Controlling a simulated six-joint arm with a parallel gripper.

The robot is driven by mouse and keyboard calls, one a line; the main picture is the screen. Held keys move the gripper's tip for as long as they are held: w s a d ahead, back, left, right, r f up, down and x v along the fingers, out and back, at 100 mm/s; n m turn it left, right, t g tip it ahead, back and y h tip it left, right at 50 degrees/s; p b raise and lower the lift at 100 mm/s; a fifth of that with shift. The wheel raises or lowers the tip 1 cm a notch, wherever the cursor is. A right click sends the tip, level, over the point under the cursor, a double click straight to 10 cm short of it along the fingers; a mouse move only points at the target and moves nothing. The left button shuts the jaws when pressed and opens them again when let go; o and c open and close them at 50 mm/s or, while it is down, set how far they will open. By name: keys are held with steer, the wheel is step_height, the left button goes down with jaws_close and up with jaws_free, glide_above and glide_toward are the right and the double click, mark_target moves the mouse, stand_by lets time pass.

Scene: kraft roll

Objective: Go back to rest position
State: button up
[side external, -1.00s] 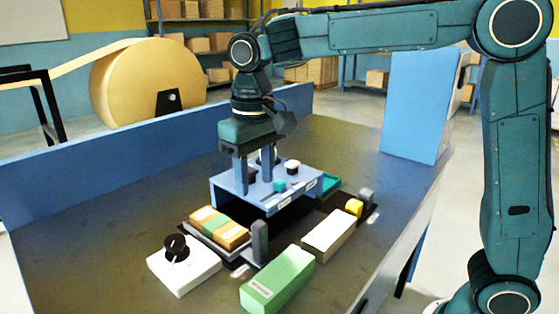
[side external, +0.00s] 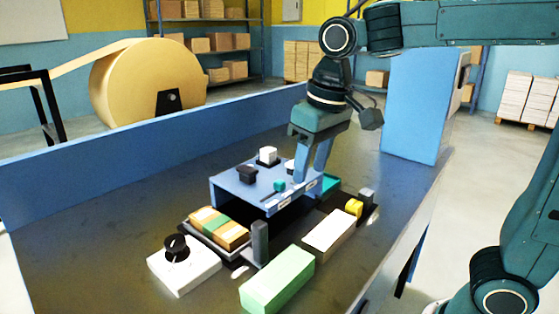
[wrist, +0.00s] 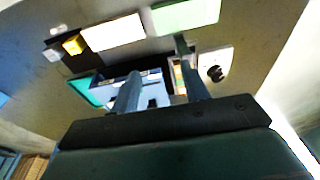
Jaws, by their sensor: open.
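My gripper (side external: 309,174) is open and empty, tilted, with its fingertips by the right part of the blue raised stand (side external: 237,187). Its two fingers also show in the wrist view (wrist: 155,75), spread apart with nothing between them. The stand's top carries a black knob (side external: 247,174), a white block (side external: 267,155) and a small teal block (side external: 279,186). One finger partly hides a round white-topped piece (side external: 289,167) there. I cannot tell whether the fingertips touch the stand.
In front of the stand lie a tray of striped blocks (side external: 218,228), a white dial box (side external: 184,272), a green block (side external: 277,280), a white block (side external: 329,234) and a yellow piece (side external: 354,208). A blue wall (side external: 120,205) lines the table's back; a tall blue box (side external: 413,105) stands right.

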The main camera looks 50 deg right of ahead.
steer(key=s+d+f+t, duration=0.1)
steer(key=s+d+f, duration=0.1)
steer(key=s, duration=0.5)
steer(key=s+d+f+t, duration=0.2)
steer(key=s+d, duration=0.2)
steer(key=s, duration=0.3)
steer(key=shift+d+f+t, duration=0.2)
steer(key=shift+f+t, duration=0.1)
